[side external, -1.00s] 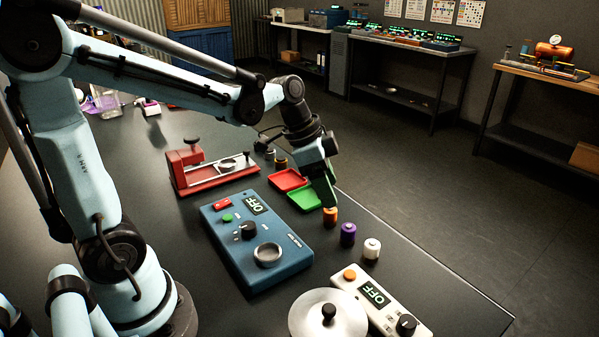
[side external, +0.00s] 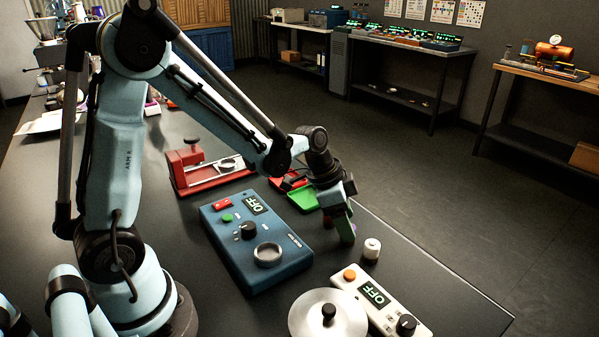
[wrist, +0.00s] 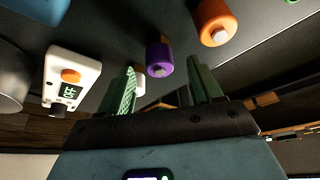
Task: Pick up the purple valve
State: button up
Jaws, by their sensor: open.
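The purple valve (wrist: 159,58) shows in the wrist view as a short cylinder with a pale tip, in the gap between my gripper's two green fingers. My gripper (wrist: 161,64) is open, with one finger on each side of the valve in that view. Whether a finger touches it I cannot tell. In the side view my gripper (side external: 345,230) is low over the table, just left of the white valve (side external: 371,249), and it hides the purple valve.
An orange valve (wrist: 215,22) lies beyond the right finger in the wrist view. The white valve is partly behind the left finger. A blue OFF box (side external: 262,240), a white OFF panel (side external: 380,302), a silver lid (side external: 328,318) and a green tray (side external: 302,200) stand around. The right table edge is close.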

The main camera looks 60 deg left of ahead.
jog(key=shift+w+d+f, duration=0.15)
jog(key=shift+w+f, duration=0.05)
jog(key=shift+f, duration=0.35)
grip_shut()
jog(key=shift+r, duration=0.1)
